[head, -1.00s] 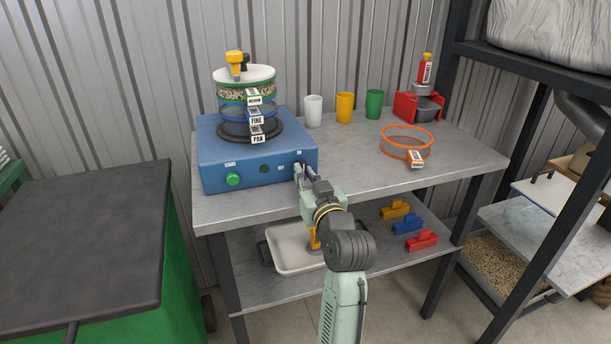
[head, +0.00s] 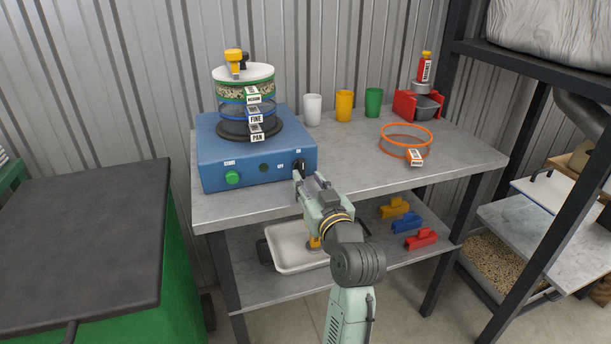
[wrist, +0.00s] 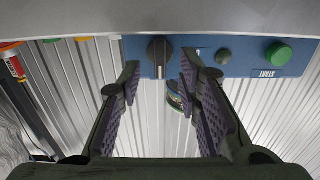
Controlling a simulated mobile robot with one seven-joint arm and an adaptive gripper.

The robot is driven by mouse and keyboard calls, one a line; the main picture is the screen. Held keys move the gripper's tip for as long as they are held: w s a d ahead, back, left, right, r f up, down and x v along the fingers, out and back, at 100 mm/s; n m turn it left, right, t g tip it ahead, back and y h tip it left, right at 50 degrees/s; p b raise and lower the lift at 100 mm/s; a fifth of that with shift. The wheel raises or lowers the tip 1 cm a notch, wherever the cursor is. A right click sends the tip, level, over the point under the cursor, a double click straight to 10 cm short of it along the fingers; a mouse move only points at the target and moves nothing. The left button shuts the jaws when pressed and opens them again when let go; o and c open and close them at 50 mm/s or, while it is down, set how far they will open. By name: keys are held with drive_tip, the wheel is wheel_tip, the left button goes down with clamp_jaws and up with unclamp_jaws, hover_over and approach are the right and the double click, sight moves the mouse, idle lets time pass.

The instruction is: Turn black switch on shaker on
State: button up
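The blue shaker (head: 215,155) stands on the workbench with a sieve stack on top. Its black switch (head: 299,167) is at the right end of the front panel, between the OFF and ON labels. In the wrist view, which is upside down, the switch (wrist: 160,52) lies ahead of the fingers. A pale mark points to the picture's lower edge, which is the ON side. My gripper (head: 309,180) is in front of the panel, open and empty; in the wrist view its fingertips (wrist: 160,80) are apart and appear clear of the switch.
The green START button (head: 232,178) and a dark round lamp (head: 263,168) are left of the switch. An orange sieve ring (head: 405,140) lies on the bench at right. A white tray (head: 290,262) and coloured clamp-like pieces are on the lower shelf.

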drive_tip(key=v, duration=0.8)
drive_tip(key=shift+s, duration=0.3)
